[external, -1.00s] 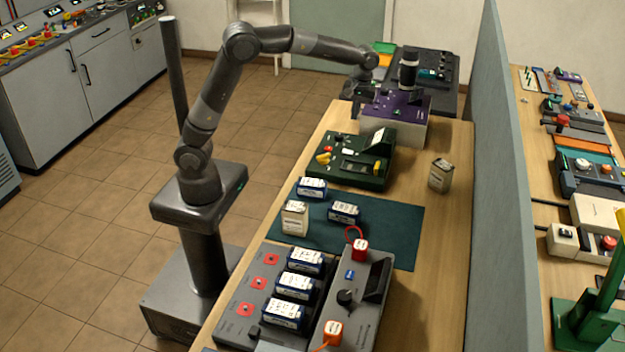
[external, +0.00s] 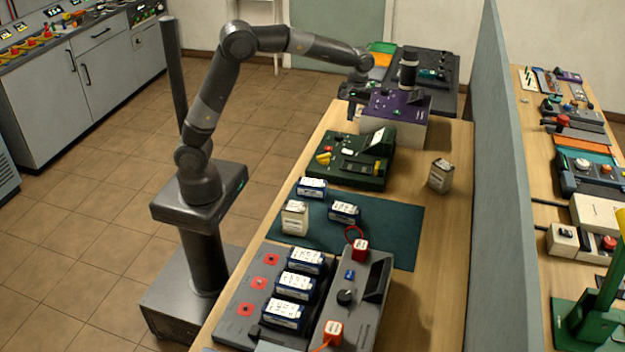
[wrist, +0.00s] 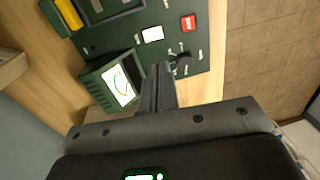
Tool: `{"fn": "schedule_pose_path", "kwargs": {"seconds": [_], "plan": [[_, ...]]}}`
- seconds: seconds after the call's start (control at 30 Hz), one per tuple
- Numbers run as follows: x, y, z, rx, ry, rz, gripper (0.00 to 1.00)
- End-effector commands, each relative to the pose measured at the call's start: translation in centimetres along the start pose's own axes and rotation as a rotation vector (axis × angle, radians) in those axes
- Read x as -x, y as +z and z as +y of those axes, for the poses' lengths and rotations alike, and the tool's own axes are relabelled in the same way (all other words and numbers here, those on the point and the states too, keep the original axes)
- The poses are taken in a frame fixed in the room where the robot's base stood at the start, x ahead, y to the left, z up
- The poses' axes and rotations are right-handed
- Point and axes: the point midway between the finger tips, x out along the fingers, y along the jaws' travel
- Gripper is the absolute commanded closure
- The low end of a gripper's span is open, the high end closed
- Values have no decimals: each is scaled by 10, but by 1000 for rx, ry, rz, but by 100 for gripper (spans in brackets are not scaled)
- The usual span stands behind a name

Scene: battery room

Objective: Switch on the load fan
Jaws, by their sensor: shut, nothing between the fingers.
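A dark green panel in the wrist view (wrist: 145,32) carries a black knob (wrist: 183,61), a red switch (wrist: 188,22), a white button (wrist: 152,34) and a tilted gauge screen (wrist: 119,84). It looks like the green unit (external: 350,160) on the bench in the external view. My gripper (wrist: 160,70) is shut and empty. Its fingertips appear right beside the knob; I cannot tell whether they touch it. In the external view the gripper is small and dark beyond the green unit. No fan label is legible.
A purple-topped box (external: 398,108) with a dark cylinder (external: 408,70) stands beyond the green unit. A small beige box (external: 440,176) stands to its right. Blue-and-white batteries lie on a teal mat (external: 390,225) nearer the camera. A grey partition (external: 500,150) runs along the right.

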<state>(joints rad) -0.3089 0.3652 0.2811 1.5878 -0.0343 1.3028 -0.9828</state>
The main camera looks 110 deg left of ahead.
Motion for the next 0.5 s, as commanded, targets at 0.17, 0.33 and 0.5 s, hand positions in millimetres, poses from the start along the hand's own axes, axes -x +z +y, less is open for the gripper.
{"fn": "schedule_pose_path", "kwargs": {"seconds": [0.17, 0.33, 0.5], "plan": [[-35, 0, -1, 1, -5, -3, 100], [-73, 0, -1, 0, -5, -3, 100], [-103, 0, -1, 0, -4, -2, 100]]}}
